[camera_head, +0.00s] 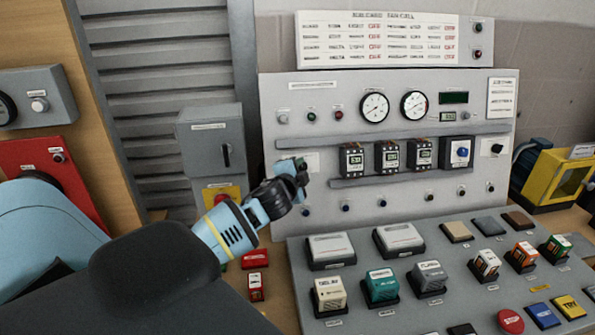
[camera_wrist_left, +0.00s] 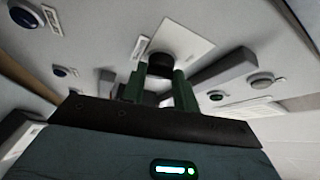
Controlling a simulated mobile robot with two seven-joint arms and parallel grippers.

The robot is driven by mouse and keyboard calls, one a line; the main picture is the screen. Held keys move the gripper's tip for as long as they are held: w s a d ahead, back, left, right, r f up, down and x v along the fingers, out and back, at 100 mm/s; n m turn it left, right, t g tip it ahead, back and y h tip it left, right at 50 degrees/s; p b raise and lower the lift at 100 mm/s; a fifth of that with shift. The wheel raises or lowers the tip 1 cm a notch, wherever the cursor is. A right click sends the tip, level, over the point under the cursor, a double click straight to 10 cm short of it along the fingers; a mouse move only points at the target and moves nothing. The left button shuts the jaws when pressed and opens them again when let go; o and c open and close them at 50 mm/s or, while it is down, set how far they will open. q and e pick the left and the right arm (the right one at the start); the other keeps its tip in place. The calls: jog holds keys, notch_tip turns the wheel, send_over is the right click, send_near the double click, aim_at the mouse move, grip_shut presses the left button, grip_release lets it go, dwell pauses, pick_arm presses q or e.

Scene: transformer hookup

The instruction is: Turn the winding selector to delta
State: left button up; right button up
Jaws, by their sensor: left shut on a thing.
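The winding selector appears to be the black round knob (camera_wrist_left: 160,64) on a white plate (camera_wrist_left: 180,38) in the left wrist view. In the head view the same plate (camera_head: 312,160) shows at the left of the grey panel, and my gripper covers the knob. My left gripper (camera_head: 296,168) reaches the panel there. In the left wrist view its green fingers (camera_wrist_left: 160,88) are shut on the knob, one on each side. I cannot read the plate's marks or tell which way the knob points. My right gripper is not in view.
The grey panel (camera_head: 285,95) carries two dials (camera_head: 374,107), several breaker modules (camera_head: 388,157), a blue knob (camera_head: 462,152) and a lower row of small buttons. A sloped desk (camera_head: 375,285) with several blocks stands in front. A grey switch box (camera_head: 212,150) is close left of my gripper.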

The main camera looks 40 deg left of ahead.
pick_arm(q)
jog(key=m, duration=0.1)
jog(key=m+g+h, duration=0.1)
jog(key=m, duration=0.1)
jog(key=m+g, duration=0.1)
jog(key=m, duration=0.1)
jog(key=shift+a+r, duration=0.2)
jog(key=shift+r, duration=0.2)
jog(key=m+g, duration=0.1)
jog(key=m, duration=0.1)
jog(key=m+g, duration=0.1)
jog(key=m, duration=0.1)
jog(key=shift+w+r+g+h, duration=0.1)
jog(key=shift+w+g+h, duration=0.1)
jog(key=shift+g+h, duration=0.2)
jog(key=shift+d+m, duration=0.1)
jog(key=shift+m, duration=0.3)
jog(key=o, duration=1)
jog(key=shift+c, duration=0.2)
jog(key=v, duration=0.8)
jog(key=shift+w, duration=0.1)
